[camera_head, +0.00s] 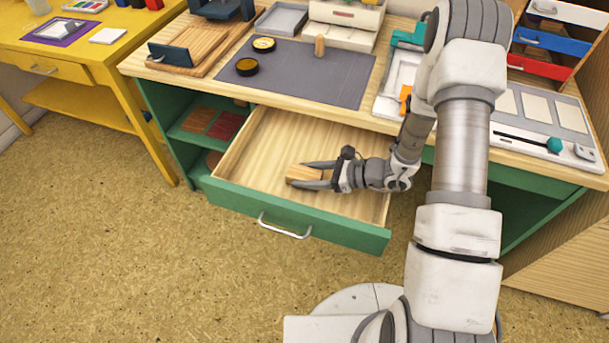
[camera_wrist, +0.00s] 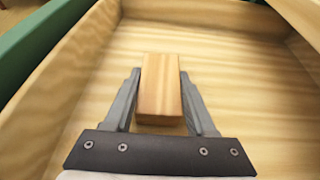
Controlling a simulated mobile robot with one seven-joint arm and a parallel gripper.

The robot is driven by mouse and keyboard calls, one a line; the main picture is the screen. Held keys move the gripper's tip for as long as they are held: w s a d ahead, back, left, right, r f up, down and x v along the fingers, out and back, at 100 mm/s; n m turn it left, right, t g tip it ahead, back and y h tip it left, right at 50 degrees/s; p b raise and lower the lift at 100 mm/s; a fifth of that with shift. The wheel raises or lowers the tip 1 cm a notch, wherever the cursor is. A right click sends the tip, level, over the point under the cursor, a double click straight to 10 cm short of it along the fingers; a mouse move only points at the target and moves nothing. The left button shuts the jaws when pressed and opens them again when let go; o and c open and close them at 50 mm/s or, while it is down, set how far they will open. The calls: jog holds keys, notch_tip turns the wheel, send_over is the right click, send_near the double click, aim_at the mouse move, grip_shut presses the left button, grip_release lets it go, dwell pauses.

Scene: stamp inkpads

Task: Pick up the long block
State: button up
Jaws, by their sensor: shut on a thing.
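The long block (camera_head: 303,174) is a plain wooden piece inside the open drawer (camera_head: 255,150). My gripper (camera_head: 304,174) reaches into the drawer from the right, its two fingers on either side of the block. In the wrist view the block (camera_wrist: 160,88) lies lengthwise between the fingers of my gripper (camera_wrist: 160,82), which are shut on it. Its near end is close to the gripper's dark palm. I cannot tell whether the block touches the drawer floor.
The drawer's green front (camera_head: 300,212) and wooden walls surround my gripper. The desktop above holds a grey mat (camera_head: 318,82) with a small upright wooden piece (camera_head: 319,46) and round inkpads (camera_head: 247,67). A yellow table (camera_head: 85,45) stands at left. The drawer floor is otherwise clear.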

grip_shut()
jog(key=shift+r, duration=0.1)
